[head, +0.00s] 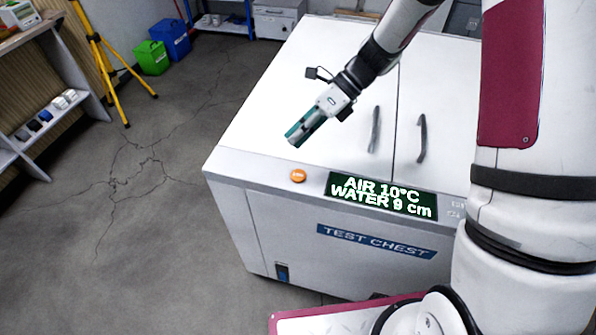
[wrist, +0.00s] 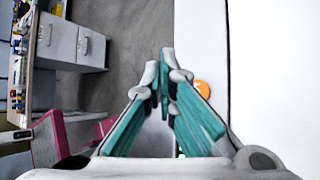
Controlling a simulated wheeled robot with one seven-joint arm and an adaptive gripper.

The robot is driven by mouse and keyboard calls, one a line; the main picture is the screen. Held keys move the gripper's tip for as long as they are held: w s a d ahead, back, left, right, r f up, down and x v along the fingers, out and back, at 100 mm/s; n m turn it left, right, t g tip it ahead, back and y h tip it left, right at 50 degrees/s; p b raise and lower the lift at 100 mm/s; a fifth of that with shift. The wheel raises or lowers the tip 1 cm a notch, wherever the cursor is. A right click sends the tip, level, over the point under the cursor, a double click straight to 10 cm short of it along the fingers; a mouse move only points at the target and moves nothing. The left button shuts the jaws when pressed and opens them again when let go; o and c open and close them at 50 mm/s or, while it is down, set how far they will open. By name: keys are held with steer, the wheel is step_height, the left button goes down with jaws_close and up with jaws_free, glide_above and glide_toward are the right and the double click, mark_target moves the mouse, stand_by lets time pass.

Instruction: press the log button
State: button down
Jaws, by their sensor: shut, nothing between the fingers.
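The orange button (head: 298,176) sits on the front ledge of the white test chest (head: 236,172), left of the display. It also shows in the wrist view (wrist: 203,88), just right of the fingertips and partly hidden by a finger. I cannot read its label. My gripper (head: 291,139) is shut and empty, with teal fingers. In the head view its tips are above and slightly left of the button, apart from it. In the wrist view the fingertips (wrist: 164,62) are together. The green-lit display (head: 382,195) reads AIR 10°C, WATER 9 cm.
The chest's lid has two dark handles (head: 375,130). A blue TEST CHEST label (head: 376,242) is on its front. A yellow tripod (head: 98,50), a green bin (head: 152,58), a blue bin (head: 171,39) and a shelf (head: 45,120) stand at the left. The floor between is clear.

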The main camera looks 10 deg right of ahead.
mark_target(298, 172)
stand_by(0.3)
steer(key=shift+f+b, duration=1.7)
steer(key=shift+f, duration=2.65)
steer(key=shift+f, duration=0.1)
steer(key=shift+f, duration=0.35)
steer(key=shift+f, duration=0.45)
steer(key=shift+r, duration=0.9)
steer(key=shift+r, duration=0.15)
steer(key=shift+r+p, duration=1.2)
steer(key=shift+r, duration=1.15)
